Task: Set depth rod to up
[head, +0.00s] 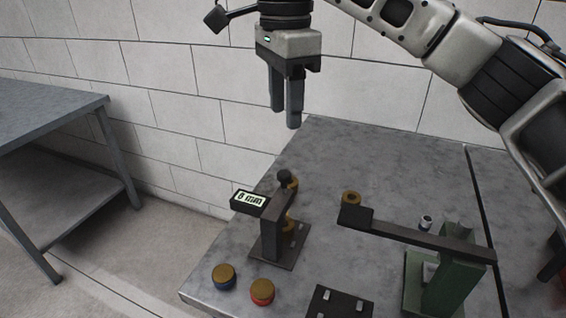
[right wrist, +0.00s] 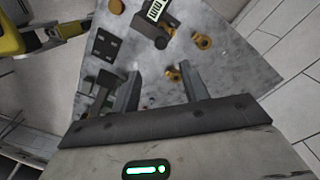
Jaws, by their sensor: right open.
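A small gauge stand (head: 272,240) stands on the left part of the grey table. It carries a display (head: 249,200) that seems to read "0 mm", which also shows in the right wrist view (right wrist: 155,10). A black knob (head: 284,176) sits at its top beside a brass piece; this looks like the depth rod's top, but the rod itself is hard to make out. My right gripper (head: 286,118) is open and empty, pointing down above and behind the stand, clear of it. Its two fingers also show in the right wrist view (right wrist: 158,80). My left gripper is not in view.
A green stand (head: 448,285) with a long dark arm (head: 415,236) is to the right. Blue-based (head: 223,277) and red-based (head: 262,292) brass-topped knobs lie near the table's front left edge. A white block wall (head: 190,70) stands behind. The table's back (head: 375,150) is clear.

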